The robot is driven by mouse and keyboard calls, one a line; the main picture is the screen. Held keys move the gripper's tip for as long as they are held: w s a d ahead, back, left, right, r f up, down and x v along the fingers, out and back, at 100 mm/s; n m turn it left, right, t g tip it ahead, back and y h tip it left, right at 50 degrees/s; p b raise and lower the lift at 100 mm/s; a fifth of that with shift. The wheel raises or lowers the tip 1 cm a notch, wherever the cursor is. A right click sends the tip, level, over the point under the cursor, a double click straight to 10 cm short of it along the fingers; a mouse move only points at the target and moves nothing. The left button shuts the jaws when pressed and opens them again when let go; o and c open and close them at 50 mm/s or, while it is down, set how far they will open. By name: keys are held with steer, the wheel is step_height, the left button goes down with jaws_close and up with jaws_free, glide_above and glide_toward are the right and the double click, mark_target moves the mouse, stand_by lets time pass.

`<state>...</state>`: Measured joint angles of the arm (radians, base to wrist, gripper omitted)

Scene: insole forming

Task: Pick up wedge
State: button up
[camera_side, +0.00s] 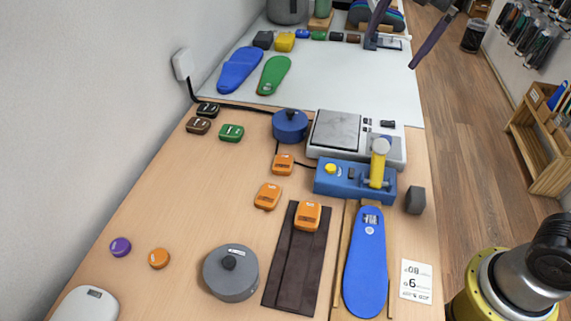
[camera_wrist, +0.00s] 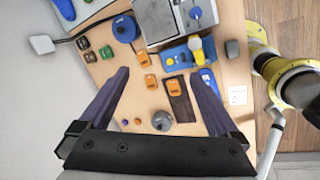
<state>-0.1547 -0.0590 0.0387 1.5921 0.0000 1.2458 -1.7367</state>
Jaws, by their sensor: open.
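A small dark grey block (camera_side: 415,200) with slanted faces, the most wedge-like thing I see, stands on the wooden table near its right edge, just right of the blue press (camera_side: 330,180). It also shows in the wrist view (camera_wrist: 232,48). Several small orange blocks (camera_side: 308,216) lie left of it; I cannot tell whether any of these counts as a wedge. My gripper (camera_side: 391,54) is open and empty, high above the far part of the table. In the wrist view my gripper (camera_wrist: 160,73) has its fingers wide apart with nothing between them.
A blue insole (camera_side: 366,265) lies between wooden rails. A dark brown strip (camera_side: 285,275) bears one orange block. A scale (camera_side: 400,145), a blue pot (camera_side: 290,126) and a grey round weight (camera_side: 231,273) stand nearby.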

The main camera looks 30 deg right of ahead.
steer(key=w+a+f+n+g, duration=0.2)
steer(key=w+a+f+n, duration=0.35)
steer(key=w, duration=0.35)
steer(key=g, duration=0.2)
glide_above(283, 163)
step_height(283, 163, down, 13)
steer(key=shift+n+h, duration=0.3)
steer(key=shift+n, duration=0.05)
step_height(283, 163, down, 8)
steer(key=shift+r, duration=0.25)
steer(key=shift+f, duration=2.85)
steer(key=shift+c, duration=0.3)
steer(key=c, duration=1.4)
steer(key=shift+o, duration=0.2)
steer(key=shift+r, duration=0.15)
